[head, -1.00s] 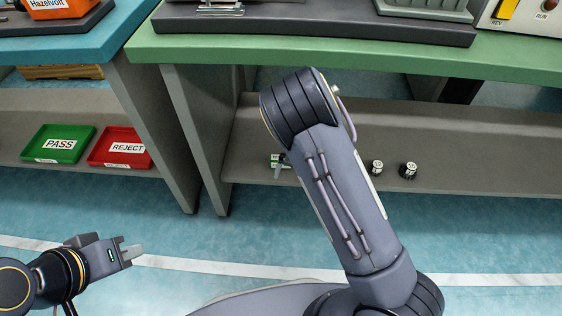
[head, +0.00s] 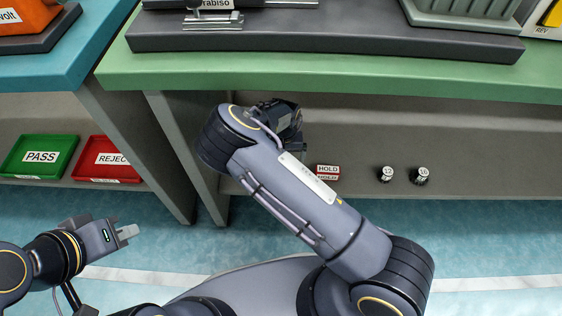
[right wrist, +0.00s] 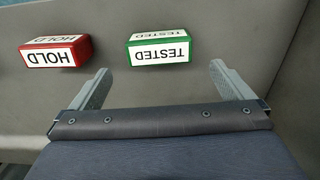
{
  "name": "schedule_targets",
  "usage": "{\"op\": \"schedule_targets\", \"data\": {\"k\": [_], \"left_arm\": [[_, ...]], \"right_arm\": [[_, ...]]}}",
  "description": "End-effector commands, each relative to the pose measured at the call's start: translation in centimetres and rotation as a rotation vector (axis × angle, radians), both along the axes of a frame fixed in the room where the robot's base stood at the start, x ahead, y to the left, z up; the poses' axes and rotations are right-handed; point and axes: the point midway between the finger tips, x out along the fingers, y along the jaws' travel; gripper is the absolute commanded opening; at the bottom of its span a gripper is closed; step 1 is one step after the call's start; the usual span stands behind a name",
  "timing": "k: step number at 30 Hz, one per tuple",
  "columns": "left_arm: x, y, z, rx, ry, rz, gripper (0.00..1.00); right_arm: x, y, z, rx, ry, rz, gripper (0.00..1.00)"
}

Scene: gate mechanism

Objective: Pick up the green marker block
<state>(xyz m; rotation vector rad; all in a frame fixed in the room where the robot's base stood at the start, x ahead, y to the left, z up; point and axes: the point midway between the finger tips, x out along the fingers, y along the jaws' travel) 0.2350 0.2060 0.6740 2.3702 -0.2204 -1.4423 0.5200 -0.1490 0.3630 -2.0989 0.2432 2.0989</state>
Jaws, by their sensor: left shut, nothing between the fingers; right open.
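The green marker block (right wrist: 158,49), with a white TESTED label, lies on the grey shelf in the right wrist view. It sits between and just beyond the spread fingers of my right gripper (right wrist: 162,90), apart from both. The right gripper is open and empty. In the head view my right arm hides the green block and the right gripper's fingers. A red HOLD block (right wrist: 55,51) lies left of the green one in the right wrist view, close to the left fingertip; it also shows in the head view (head: 328,171). My left gripper (head: 127,232) is shut and empty, away from the shelf.
Two small round numbered pieces (head: 386,174) (head: 420,176) stand on the shelf to the right. A green PASS tray (head: 38,157) and a red REJECT tray (head: 106,160) are on the left shelf. The green tabletop (head: 340,75) overhangs the shelf.

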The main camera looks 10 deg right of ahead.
Motion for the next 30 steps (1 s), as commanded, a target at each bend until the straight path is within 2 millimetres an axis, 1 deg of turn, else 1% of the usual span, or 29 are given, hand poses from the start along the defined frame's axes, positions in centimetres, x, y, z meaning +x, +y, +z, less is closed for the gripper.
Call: {"op": "schedule_targets", "data": {"k": [8, 15, 18, 21, 27, 30], "left_arm": [[0.0, 0.0, -1.3, 0.0, 0.0, 0.0, 0.0], [0.0, 0.0, -3.5, 0.0, 0.0, 0.0, 0.0], [0.0, 0.0, -3.8, 0.0, 0.0, 0.0, 0.0], [0.0, 0.0, -3.8, 0.0, 0.0, 0.0, 0.0], [0.0, 0.0, -3.7, 0.0, 0.0, 0.0, 0.0], [0.0, 0.0, -3.7, 0.0, 0.0, 0.0, 0.0]], "right_arm": [[-0.1, -0.1, -3.0, -0.004, 0.002, 0.0, 1.0], [0.0, -0.1, -6.7, -0.005, 0.002, 0.003, 1.0], [0.0, -0.1, -7.6, -0.003, 0.001, 0.001, 1.0], [0.0, -0.1, -7.8, 0.001, 0.0, 0.0, 1.0], [0.0, -0.1, -7.8, 0.001, 0.0, -0.001, 1.0], [0.0, -0.1, -7.8, 0.001, 0.0, -0.001, 0.87]]}}
